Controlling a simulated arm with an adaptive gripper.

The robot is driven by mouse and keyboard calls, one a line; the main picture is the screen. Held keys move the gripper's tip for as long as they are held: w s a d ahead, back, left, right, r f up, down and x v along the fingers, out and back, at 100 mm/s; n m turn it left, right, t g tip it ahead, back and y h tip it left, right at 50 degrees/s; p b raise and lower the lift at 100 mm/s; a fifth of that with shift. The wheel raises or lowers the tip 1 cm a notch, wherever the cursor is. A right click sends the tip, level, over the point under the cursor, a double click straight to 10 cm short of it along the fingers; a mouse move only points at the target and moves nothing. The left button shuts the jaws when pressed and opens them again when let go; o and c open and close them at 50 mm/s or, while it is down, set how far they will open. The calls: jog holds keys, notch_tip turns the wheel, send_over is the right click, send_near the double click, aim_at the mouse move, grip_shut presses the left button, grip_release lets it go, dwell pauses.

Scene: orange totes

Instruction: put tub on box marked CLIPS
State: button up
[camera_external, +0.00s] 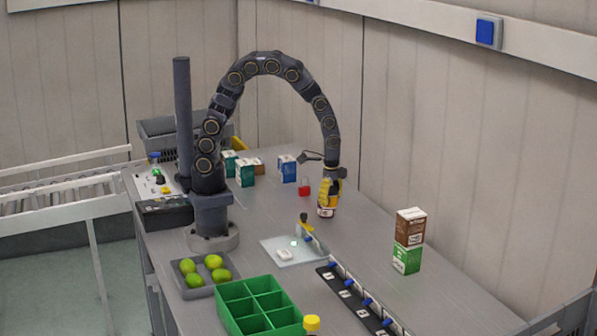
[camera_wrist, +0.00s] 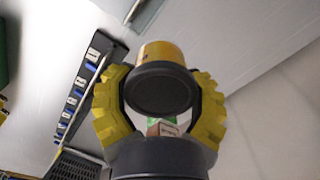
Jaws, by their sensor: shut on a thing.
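My gripper (camera_external: 329,192) points down over the middle of the table, its yellow fingers closed around a tub (camera_external: 326,211). In the wrist view the gripper's fingers (camera_wrist: 161,82) press on both sides of the tub (camera_wrist: 161,52), which shows a dark round lid and an orange-yellow side. The gap between tub and table cannot be told. The CLIPS marking is not legible on any box. A brown box (camera_external: 410,223) stands on a green box (camera_external: 407,259) at the right. A blue box (camera_external: 287,169) and teal boxes (camera_external: 245,173) stand farther back.
A small red object (camera_external: 304,187) is near the gripper. A clear plate (camera_external: 278,255), a dark rail with blue parts (camera_external: 352,300), a green divided crate (camera_external: 237,310) and a grey tray of green fruit (camera_external: 197,291) lie in front.

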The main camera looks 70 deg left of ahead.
jog(key=w+a+r+n, duration=0.1)
jog(key=w+a+n, duration=0.25)
jog(key=a, duration=1.05)
jog(key=w+a+r+n, duration=0.1)
jog(key=w+a+n, duration=0.3)
jog(key=a, duration=1)
jog(key=s+a+n, duration=0.2)
jog(key=s+a, duration=0.2)
jog(key=a, duration=0.5)
jog(key=s+a+r+n, duration=0.15)
jog(key=s+a, duration=0.35)
jog(key=a, duration=0.5)
jog(key=s+a+f+n, duration=0.1)
jog(key=s+a+n, duration=0.25)
jog(key=a, duration=0.55)
send_over(258, 161)
jog(key=shift+m, duration=0.35)
jog(key=f, duration=0.8)
jog(key=shift+s+d+f, duration=0.15)
jog(key=shift+s+f, duration=0.05)
jog(key=shift+s, duration=0.1)
jog(key=shift+w+a+f, duration=0.25)
jog(key=shift+f, duration=1.75)
jog(key=shift+f, duration=0.15)
